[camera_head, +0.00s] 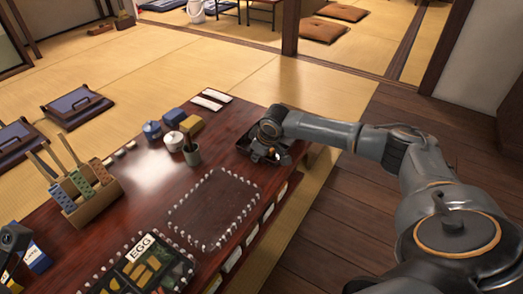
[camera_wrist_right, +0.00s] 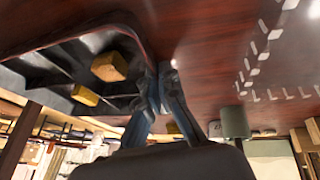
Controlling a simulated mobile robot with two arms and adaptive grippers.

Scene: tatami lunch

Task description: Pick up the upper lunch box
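The upper lunch box (camera_head: 286,160) is a black, divided box at the far right end of the dark red table, partly hidden by my right gripper (camera_head: 268,128). In the right wrist view the box (camera_wrist_right: 52,62) is on the left, with yellow pieces inside. There my right gripper (camera_wrist_right: 158,82) has its blue-grey fingers close together at the box's near rim, seemingly pinching the wall. Box and table look in contact or nearly so. A dark part of my left gripper (camera_head: 12,240) shows at the left edge; its fingers are unclear.
A lower lunch box with an EGG label (camera_head: 143,248) lies at the front, inside white markers. A marked rectangle (camera_head: 212,212) in mid-table is empty. A green cup (camera_head: 191,155), a white pot (camera_head: 173,141) and a wooden holder (camera_head: 92,205) stand left of it.

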